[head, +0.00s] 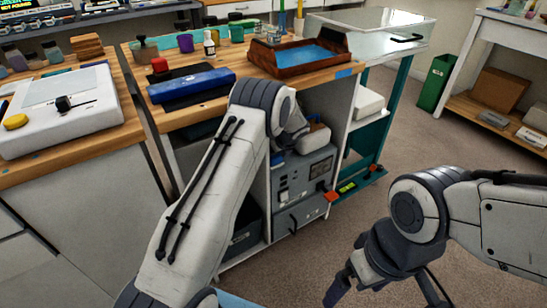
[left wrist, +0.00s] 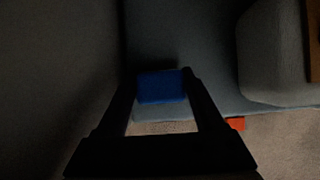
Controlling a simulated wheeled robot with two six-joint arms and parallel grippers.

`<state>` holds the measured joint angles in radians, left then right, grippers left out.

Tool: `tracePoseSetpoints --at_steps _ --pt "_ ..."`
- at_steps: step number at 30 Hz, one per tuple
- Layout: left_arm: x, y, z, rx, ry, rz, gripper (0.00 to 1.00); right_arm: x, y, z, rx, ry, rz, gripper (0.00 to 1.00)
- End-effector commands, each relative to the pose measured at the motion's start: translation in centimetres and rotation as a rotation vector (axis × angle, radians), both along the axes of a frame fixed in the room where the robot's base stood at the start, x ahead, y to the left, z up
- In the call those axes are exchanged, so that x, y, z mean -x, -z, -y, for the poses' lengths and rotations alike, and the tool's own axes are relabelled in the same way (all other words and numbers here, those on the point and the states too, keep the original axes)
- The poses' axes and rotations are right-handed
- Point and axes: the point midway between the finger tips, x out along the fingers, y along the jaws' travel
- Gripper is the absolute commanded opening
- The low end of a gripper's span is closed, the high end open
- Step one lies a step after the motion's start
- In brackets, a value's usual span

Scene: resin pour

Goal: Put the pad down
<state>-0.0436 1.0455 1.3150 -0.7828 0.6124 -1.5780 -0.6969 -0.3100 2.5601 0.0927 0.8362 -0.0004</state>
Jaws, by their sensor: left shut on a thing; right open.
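In the left wrist view a small blue pad (left wrist: 162,87) sits between the tips of my left gripper (left wrist: 163,90), which is shut on it. A dim grey surface lies behind the pad; I cannot tell whether the pad touches it. In the head view my left arm reaches toward the open cabinet under the bench, and its own links hide the left gripper and pad. My right gripper (head: 341,290) hangs low over the floor at the bottom right, open and empty.
The wooden bench top (head: 216,108) holds a blue case (head: 190,88) and a wooden tray (head: 272,68) with blue resin. A grey machine (head: 303,180) stands in the cabinet below. An orange-red piece (left wrist: 235,124) is near the left gripper.

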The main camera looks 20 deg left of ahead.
Motion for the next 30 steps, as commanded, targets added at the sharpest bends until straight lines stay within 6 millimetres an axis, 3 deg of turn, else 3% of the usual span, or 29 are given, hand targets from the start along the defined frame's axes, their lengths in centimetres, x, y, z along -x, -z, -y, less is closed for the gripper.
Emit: tracePoseSetpoints --at_steps 6,7,9,20,30 --pt "0.0 0.2 0.0 0.0 0.0 0.0 0.25 0.0 0.0 0.0 0.0 0.0 0.0 1.0" --pt "0.0 0.2 0.0 0.0 -0.001 0.0 0.73 0.0 0.0 0.0 0.0 0.0 0.0 1.0" --pt "0.0 0.1 0.0 0.0 -0.001 0.0 0.99 0.0 0.0 0.0 0.0 0.0 0.0 1.0" --pt "0.0 -0.2 0.0 0.001 0.0 0.001 0.99 0.0 -0.1 0.0 0.0 0.0 0.0 1.0" --pt "1.8 -5.8 2.4 0.001 0.001 0.003 0.99 0.0 -2.0 0.0 0.0 0.0 0.0 1.0"
